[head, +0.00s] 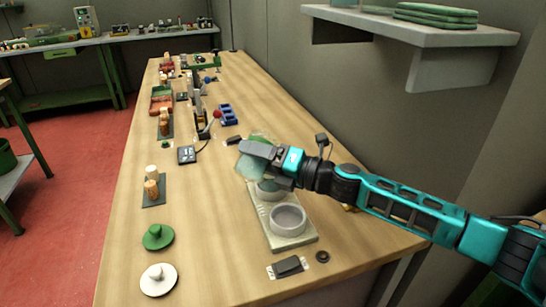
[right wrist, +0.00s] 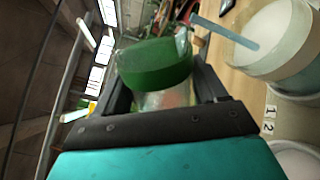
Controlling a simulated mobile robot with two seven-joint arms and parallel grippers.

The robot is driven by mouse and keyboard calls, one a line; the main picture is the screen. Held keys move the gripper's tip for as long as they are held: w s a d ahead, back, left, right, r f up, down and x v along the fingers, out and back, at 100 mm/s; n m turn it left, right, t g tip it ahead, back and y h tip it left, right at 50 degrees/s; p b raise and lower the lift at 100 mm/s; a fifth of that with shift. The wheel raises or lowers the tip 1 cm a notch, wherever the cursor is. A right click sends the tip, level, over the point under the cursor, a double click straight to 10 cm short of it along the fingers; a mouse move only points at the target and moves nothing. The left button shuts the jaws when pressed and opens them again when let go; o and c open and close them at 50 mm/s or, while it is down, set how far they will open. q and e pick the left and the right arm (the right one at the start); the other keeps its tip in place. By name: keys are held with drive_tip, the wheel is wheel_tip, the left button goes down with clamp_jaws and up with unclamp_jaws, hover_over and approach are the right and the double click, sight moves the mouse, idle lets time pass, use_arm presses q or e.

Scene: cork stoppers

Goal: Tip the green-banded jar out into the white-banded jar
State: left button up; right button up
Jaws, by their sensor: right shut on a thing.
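My right gripper (head: 262,152) is shut on the green-banded jar (right wrist: 155,65), a clear jar with a wide dark green band. The jar is held above the far end of a pale tray (head: 292,242) and looks tilted in the head view, where the gripper partly hides it. The white-banded jar (right wrist: 285,62) stands beside it in the right wrist view, close to the held jar, with a pale blue rod-like shape (right wrist: 225,32) across its rim. In the head view it is mostly hidden under the gripper. The contents of the green-banded jar are unclear. My left gripper is not in view.
A round empty holder (head: 287,220) is at the tray's near end. A green lid (head: 158,237) and a white lid (head: 158,280) lie at the near left. Cork stoppers (head: 152,188) stand on a dark mat. A wall shelf (head: 420,30) overhangs at right.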

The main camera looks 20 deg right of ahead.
drive_tip(key=shift+a+r, duration=0.15)
drive_tip(key=shift+r+m+p, duration=0.1)
drive_tip(key=shift+m+p, duration=0.3)
idle(0.4)
